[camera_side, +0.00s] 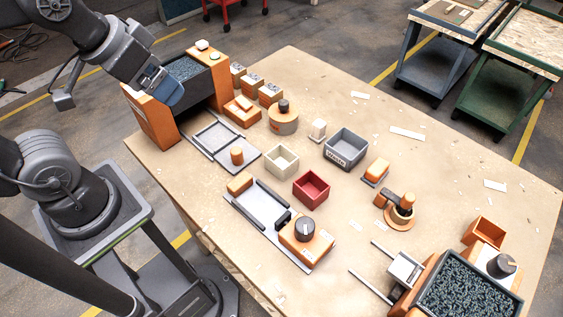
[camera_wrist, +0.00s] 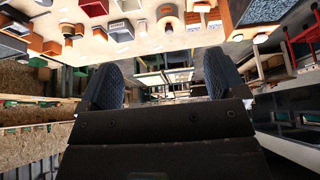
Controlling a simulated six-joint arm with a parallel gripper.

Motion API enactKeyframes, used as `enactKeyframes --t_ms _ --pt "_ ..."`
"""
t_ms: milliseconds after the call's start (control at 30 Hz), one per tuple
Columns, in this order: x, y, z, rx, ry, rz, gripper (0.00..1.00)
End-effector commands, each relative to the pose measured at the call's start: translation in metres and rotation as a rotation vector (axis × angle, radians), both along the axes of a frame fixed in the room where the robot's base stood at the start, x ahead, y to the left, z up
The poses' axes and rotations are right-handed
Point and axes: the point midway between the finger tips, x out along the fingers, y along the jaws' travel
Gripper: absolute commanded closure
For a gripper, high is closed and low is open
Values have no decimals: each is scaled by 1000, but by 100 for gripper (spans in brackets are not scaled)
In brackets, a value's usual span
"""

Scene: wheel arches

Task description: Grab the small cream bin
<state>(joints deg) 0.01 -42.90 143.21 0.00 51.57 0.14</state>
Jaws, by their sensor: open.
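The small cream bin (camera_side: 281,160) is an open, empty square box. It stands upright near the middle of the table, just behind the red bin (camera_side: 311,189). A pale box (camera_wrist: 130,5) at the top edge of the wrist view, beside the red one, appears to be the cream bin, partly cut off. My gripper (camera_side: 166,90) is raised at the table's far left, in front of the dark hopper and well away from the cream bin. In the wrist view my gripper (camera_wrist: 163,82) shows two blue padded fingers wide apart with nothing between them.
A grey bin (camera_side: 346,149) and a small white block (camera_side: 318,130) are right of the cream bin. A grey tray (camera_side: 218,140) with an orange cylinder (camera_side: 237,156) lies left. An orange-sided hopper (camera_side: 150,122) stands beside my gripper.

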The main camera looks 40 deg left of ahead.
Motion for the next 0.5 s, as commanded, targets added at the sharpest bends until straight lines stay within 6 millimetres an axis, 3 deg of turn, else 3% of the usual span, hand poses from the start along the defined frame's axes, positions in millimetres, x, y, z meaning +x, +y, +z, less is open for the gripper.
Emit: enactKeyframes --t_ms 167,367,500 --pt "17 -4 0 47 42 -110 11" --pt "66 -21 -10 170 152 -453 11" --pt "103 -37 -30 248 224 -721 11"
